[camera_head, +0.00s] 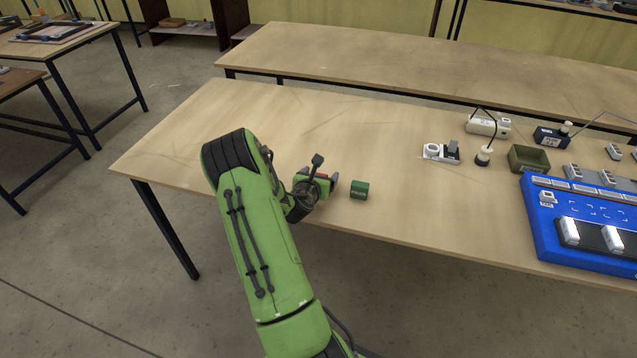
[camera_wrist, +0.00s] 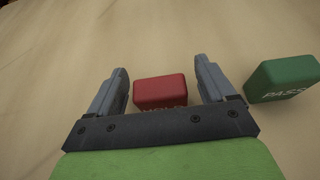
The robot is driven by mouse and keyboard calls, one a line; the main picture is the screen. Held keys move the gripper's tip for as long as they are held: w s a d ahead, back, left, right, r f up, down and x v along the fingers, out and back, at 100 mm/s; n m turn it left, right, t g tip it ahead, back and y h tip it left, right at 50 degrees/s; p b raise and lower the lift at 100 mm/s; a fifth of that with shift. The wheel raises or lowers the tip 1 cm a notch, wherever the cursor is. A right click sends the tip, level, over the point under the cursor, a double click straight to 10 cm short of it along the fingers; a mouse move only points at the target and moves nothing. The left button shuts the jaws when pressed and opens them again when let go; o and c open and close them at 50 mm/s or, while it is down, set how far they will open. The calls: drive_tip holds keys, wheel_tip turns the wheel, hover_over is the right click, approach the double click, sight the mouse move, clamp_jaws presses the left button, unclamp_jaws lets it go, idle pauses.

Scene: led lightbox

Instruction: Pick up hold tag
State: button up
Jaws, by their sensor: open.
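The hold tag is a small red block (camera_wrist: 161,90) with partly hidden lettering on its near face. It lies on the wooden table between the two fingers of my gripper (camera_wrist: 164,88) in the wrist view. The fingers are apart, with a gap on each side of the block. In the head view my gripper (camera_head: 321,184) is low over the front left part of the table, and the red block is mostly hidden there. A green block marked PASS (camera_wrist: 283,79) lies just right of the right finger; it also shows in the head view (camera_head: 359,190).
A blue board (camera_head: 545,235) with white pieces stands at the right of the table (camera_head: 400,220). The table's left part is clear.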

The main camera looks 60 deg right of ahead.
drive_tip(key=shift+d+f, duration=0.2)
drive_tip(key=shift+d, duration=0.25)
drive_tip(key=shift+a, duration=0.1)
drive_tip(key=c, duration=1.1)
drive_tip(key=shift+o, duration=0.2)
wheel_tip(320, 180, up, 10)
drive_tip(key=p, duration=0.4)
drive_tip(key=shift+w, duration=0.1)
wheel_tip(320, 180, up, 5)
drive_tip(key=p, duration=0.5)
drive_tip(key=shift+r, duration=0.1)
